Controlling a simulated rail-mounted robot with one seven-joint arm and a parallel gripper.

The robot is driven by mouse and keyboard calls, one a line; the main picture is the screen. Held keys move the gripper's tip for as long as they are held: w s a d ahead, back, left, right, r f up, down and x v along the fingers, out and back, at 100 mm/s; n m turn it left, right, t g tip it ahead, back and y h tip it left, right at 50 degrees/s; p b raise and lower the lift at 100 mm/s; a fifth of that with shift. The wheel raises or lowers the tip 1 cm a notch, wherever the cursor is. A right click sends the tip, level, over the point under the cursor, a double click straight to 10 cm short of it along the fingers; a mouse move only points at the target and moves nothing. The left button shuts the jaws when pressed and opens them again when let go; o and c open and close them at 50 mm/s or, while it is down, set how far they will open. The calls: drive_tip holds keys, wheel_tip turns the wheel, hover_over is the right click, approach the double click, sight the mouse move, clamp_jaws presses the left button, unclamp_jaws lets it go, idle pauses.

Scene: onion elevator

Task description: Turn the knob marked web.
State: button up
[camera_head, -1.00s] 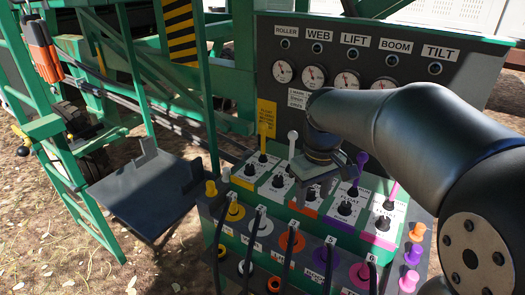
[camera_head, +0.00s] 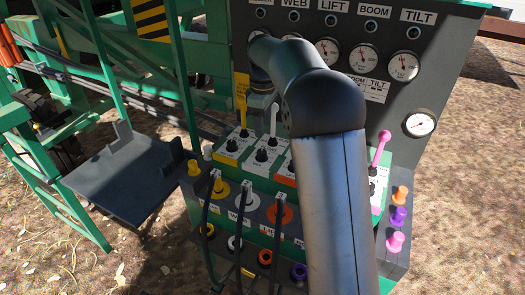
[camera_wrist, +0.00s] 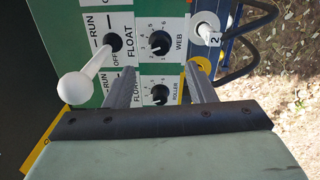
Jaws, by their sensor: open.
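The web knob (camera_wrist: 160,42) is a black dial on a white plate marked WEB, with numbers round it. In the head view it is the lower black knob (camera_head: 261,155) of the white-edged section. My gripper (camera_wrist: 158,72) is open and empty in the wrist view, its fingers apart with the web knob just past their tips in the picture, apparently not touched. The roller knob (camera_wrist: 160,95) shows between the fingers.
A white-balled lever (camera_wrist: 78,88) stands left of the fingers, near the web FLOAT switch (camera_wrist: 113,42). A white plug (camera_wrist: 207,30) with a black cable is on the right. The gauge panel (camera_head: 455,85) rises behind the console. My arm hides the console's right-middle part.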

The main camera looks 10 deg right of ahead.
sight(263, 152)
wheel_tip(263, 152, down, 10)
drive_tip(key=shift+f, duration=0.15)
idle(0.3)
drive_tip(key=c, duration=1)
